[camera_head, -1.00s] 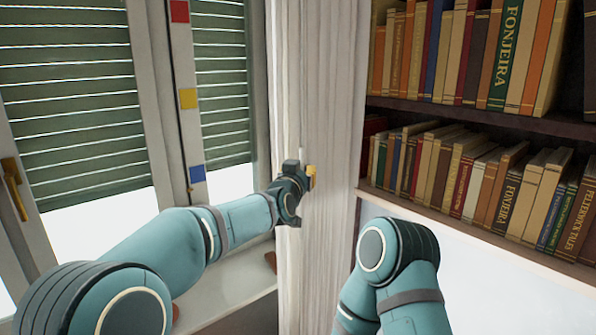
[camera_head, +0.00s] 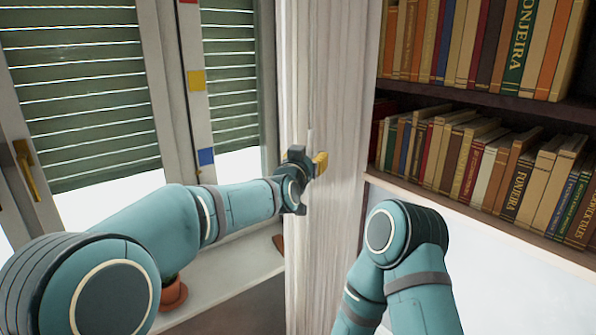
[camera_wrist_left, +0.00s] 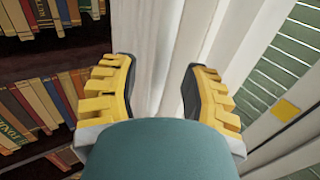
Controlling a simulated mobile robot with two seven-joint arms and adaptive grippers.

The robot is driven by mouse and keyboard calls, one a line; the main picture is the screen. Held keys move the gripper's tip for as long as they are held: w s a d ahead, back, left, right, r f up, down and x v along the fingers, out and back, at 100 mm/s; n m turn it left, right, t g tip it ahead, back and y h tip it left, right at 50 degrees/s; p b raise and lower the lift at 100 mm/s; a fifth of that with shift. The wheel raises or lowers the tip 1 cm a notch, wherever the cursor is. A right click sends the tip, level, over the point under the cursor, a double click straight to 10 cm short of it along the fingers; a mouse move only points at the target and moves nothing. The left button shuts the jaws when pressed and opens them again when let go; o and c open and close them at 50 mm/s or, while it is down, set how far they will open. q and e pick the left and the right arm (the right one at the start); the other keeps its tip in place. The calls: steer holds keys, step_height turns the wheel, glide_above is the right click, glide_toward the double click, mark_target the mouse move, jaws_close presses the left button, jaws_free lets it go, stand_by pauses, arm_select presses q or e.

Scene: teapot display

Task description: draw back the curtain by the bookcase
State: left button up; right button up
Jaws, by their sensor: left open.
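The curtain (camera_head: 340,110) is a pale, pleated vertical panel between the window and the bookcase (camera_head: 485,107). My left gripper (camera_head: 312,175) is at the curtain's front, around mid-height in the head view. In the left wrist view its yellow-backed, dark-padded fingers (camera_wrist_left: 160,70) are spread wide, with pale curtain folds (camera_wrist_left: 165,40) showing between them. The fingers are apart and not closed on the cloth; I cannot tell whether they touch it. My right arm shows at the lower right of the head view, but its gripper does not show.
The window with green slatted blinds (camera_head: 85,100) is at the left, with a brass handle (camera_head: 28,170). A terracotta pot (camera_head: 173,294) stands on the sill, partly behind my left arm. Books (camera_head: 470,165) fill the shelves right of the curtain.

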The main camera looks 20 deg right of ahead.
arm_select(q)
steer(key=v, duration=1)
steer(key=shift+w, duration=0.1)
steer(key=a+f+n+g+y, duration=0.15)
steer(key=a+f, duration=0.35)
steer(key=f, duration=0.5)
steer(key=s+a+f+n+g+y, duration=0.1)
steer(key=a+f+g+y, duration=0.1)
steer(key=a+f, duration=0.6)
steer(key=a+f+n+g+y, duration=0.1)
steer(key=a+f+n+y, duration=0.15)
steer(key=f, duration=0.95)
steer(key=s+a+f+n+g, duration=0.1)
steer(key=s+a+f+g, duration=0.1)
steer(key=s+a+f, duration=0.3)
steer(key=s+a+f+n+g, duration=0.2)
steer(key=s+a+f, duration=0.3)
steer(key=s+f, duration=0.3)
steer(key=s+a+f+n+g+y, duration=0.1)
steer(key=s+a+f+g, duration=0.3)
steer(key=s, duration=0.7)
step_height(320, 180, down, 3)
steer(key=shift+a+r, duration=0.25)
steer(key=shift+a, duration=0.25)
